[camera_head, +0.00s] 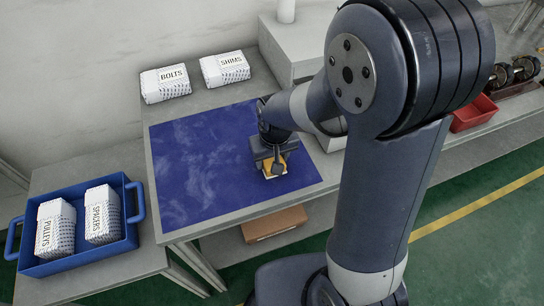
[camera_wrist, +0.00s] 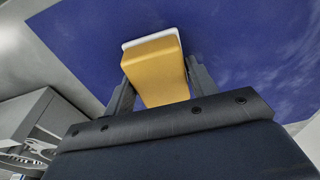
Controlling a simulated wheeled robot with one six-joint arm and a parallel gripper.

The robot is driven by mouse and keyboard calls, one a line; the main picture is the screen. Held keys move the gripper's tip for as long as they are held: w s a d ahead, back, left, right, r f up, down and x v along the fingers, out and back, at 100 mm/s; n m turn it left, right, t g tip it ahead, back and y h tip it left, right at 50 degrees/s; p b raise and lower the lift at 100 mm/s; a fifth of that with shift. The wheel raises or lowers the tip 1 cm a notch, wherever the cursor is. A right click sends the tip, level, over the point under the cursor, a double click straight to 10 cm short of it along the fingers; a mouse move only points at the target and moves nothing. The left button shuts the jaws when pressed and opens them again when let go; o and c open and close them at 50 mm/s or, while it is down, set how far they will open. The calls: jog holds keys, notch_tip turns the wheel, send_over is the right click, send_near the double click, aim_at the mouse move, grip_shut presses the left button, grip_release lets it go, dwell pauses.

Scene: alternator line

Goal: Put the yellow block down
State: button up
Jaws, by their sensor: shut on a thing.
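The yellow block (camera_wrist: 157,70) is between the two fingers of my gripper (camera_wrist: 155,80) in the wrist view, with a white piece (camera_wrist: 150,37) along its far end. My gripper is shut on it. In the head view the block (camera_head: 268,164) shows below my gripper (camera_head: 273,165), over the right part of the blue mat (camera_head: 200,165). My gripper hides part of the block. I cannot tell whether the block touches the mat.
Boxes marked BOLTS (camera_head: 165,84) and SHIMS (camera_head: 225,69) stand behind the mat. A blue tray (camera_head: 130,235) with PULLEYS and SPACERS boxes is at the left. A red bin (camera_head: 474,114) is at the right. Most of the mat is bare.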

jog(key=o, duration=0.9)
jog(key=shift+f, duration=0.1)
jog(key=shift+r, duration=0.6)
jog(key=r, duration=0.3)
jog(key=s+r, duration=0.1)
jog(key=r, duration=0.7)
jog(key=shift+s+d, duration=0.25)
jog(key=shift+s, duration=0.1)
